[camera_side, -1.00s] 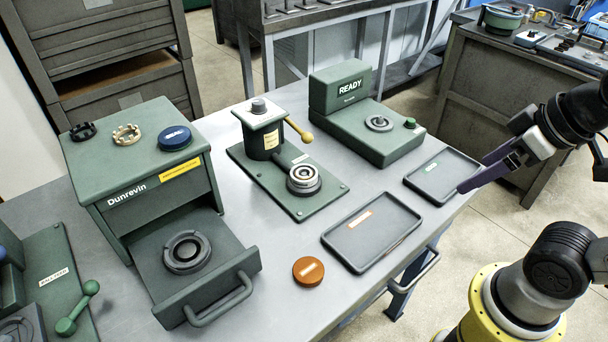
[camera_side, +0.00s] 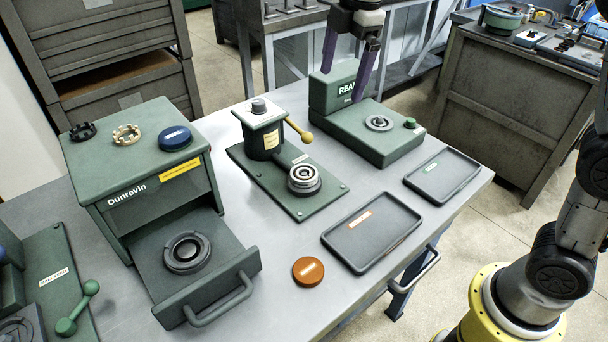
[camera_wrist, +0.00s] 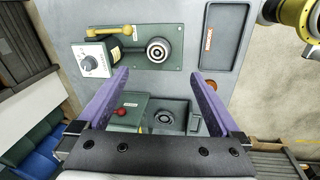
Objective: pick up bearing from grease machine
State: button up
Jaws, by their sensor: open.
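A bearing with a bright metal ring (camera_side: 304,175) sits flat in a round dark seat on a green machine (camera_side: 268,183) with a post and yellow lever. I take this as the grease machine; its label is too small to read. In the wrist view the bearing (camera_wrist: 158,50) lies just beyond my fingertips. My gripper (camera_side: 342,86) is open and empty, fingers pointing down, above the READY machine. In the wrist view the two purple fingers (camera_wrist: 160,73) are wide apart, with nothing between them. They are clear of the bearing.
The READY machine (camera_side: 365,135) with a round fitting stands behind right. Two dark trays (camera_side: 340,248) lie on the right; an orange disc (camera_side: 308,271) is in front. The Dunrevin box (camera_side: 160,205) has its drawer out on the left. The yellow lever (camera_side: 299,130) sticks out near the bearing.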

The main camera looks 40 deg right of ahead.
jog(key=w+a+f+g, duration=0.2)
jog(key=w+a+f, duration=0.25)
jog(key=f, duration=0.25)
jog(key=n, duration=0.1)
send_over(304, 173)
notch_tip(304, 173, down, 10)
jog(key=shift+w+a+f, duration=0.1)
jog(key=shift+f, duration=2.9)
jog(key=shift+r, duration=0.1)
jog(key=c, duration=1.5)
jog(key=shift+c, duration=0.2)
jog(key=shift+r, duration=0.1)
